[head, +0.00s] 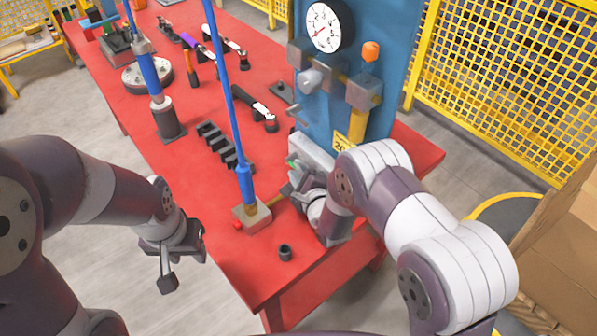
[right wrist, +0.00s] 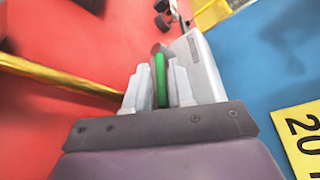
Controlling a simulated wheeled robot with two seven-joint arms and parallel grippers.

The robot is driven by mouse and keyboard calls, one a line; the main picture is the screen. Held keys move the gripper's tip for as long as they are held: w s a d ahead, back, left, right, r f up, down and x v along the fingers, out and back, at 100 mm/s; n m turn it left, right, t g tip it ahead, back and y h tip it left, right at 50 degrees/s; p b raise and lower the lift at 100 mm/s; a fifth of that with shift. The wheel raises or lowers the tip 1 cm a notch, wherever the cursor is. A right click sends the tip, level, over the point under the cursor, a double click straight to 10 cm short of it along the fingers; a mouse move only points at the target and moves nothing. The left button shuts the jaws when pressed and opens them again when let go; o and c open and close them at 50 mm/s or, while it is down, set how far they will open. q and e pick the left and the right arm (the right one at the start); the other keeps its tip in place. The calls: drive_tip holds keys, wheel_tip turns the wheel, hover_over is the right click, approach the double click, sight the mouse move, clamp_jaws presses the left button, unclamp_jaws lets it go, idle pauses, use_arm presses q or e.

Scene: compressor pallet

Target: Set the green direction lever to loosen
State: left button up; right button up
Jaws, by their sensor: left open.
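The green direction lever (right wrist: 160,80) shows in the right wrist view as a narrow upright green strip. In the head view a small bit of green lever (head: 292,162) shows beside the grey block at the foot of the blue panel. My right gripper (right wrist: 158,88) has its pale fingers close on both sides of the lever and looks shut on it; it also shows in the head view (head: 297,184). The lever's base and any markings are hidden. My left gripper (head: 185,262) is open and empty, off the table's left edge.
The red table (head: 228,272) carries a blue panel (head: 385,75) with a round gauge (head: 322,28). A blue-handled tool on a square base (head: 252,215), a black slotted rack (head: 222,147) and a small dark socket (head: 285,253) stand nearby. Yellow mesh fencing (head: 510,80) stands behind.

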clamp_jaws()
drive_tip(key=shift+r+g+p, duration=0.3)
drive_tip(key=shift+p, duration=0.3)
drive_tip(key=g+p, duration=0.1)
drive_tip(key=p, duration=0.1)
drive_tip(key=r+g+h+p, duration=0.1)
drive_tip(key=shift+w+r+n+p, duration=0.15)
drive_tip(key=shift+r+n+p, duration=0.1)
drive_tip(key=shift+n+p, duration=0.15)
drive_tip(key=g+p, duration=0.1)
drive_tip(key=g+h+p, duration=0.1)
drive_tip(key=r, duration=0.1)
drive_tip(key=shift+w+a+n+g+h+p, duration=0.25)
drive_tip(key=shift+w+n+g+h+p, duration=0.05)
drive_tip(key=shift+g+h+p, duration=0.1)
drive_tip(key=shift+w+g+p, duration=0.1)
drive_tip(key=shift+g+p, duration=0.2)
drive_tip(key=shift+a, duration=0.1)
unclamp_jaws()
